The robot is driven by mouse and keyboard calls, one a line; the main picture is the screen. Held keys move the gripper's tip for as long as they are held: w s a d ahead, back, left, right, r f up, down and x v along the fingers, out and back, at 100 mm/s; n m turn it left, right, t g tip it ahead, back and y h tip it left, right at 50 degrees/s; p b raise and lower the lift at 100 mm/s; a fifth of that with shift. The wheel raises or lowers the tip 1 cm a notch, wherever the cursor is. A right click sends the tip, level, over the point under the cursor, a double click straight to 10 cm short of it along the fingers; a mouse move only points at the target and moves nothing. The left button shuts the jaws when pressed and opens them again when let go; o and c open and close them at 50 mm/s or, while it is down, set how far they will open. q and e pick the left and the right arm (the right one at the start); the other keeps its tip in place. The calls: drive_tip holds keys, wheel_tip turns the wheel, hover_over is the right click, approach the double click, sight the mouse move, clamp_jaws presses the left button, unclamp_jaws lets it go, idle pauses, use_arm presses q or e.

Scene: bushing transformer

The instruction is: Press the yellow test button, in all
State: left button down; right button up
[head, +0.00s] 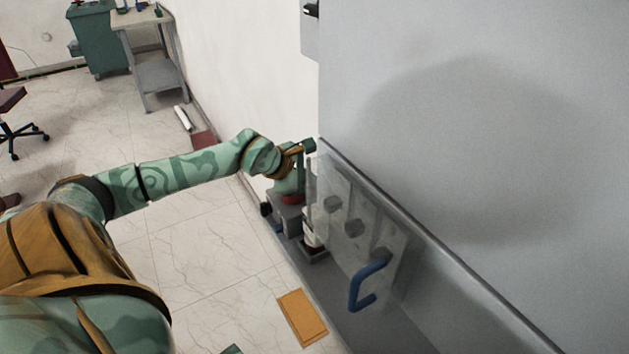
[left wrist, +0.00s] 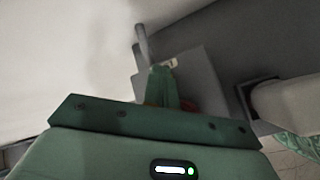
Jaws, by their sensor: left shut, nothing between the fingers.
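My left gripper (head: 290,190) points down over a small grey box (head: 285,215) beside the clear panel. In the left wrist view, its shut fingers (left wrist: 163,80) lie in front of the grey box (left wrist: 195,75), with nothing between them. No yellow button can be made out; the fingers cover part of the box.
A clear panel with a blue handle (head: 368,283) stands right of the gripper. A large grey wall (head: 460,130) rises behind it. A pale bushing (head: 311,240) stands close by. An orange plate (head: 302,318) lies in front. Open tiled floor is at left.

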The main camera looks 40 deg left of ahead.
use_arm(q)
drive_tip(key=shift+r+p, duration=0.4)
drive_tip(key=shift+r, duration=0.35)
drive_tip(key=shift+r, duration=0.1)
wheel_tip(320, 180, up, 5)
drive_tip(key=p, duration=0.2)
drive_tip(key=shift+p, duration=0.35)
idle(0.5)
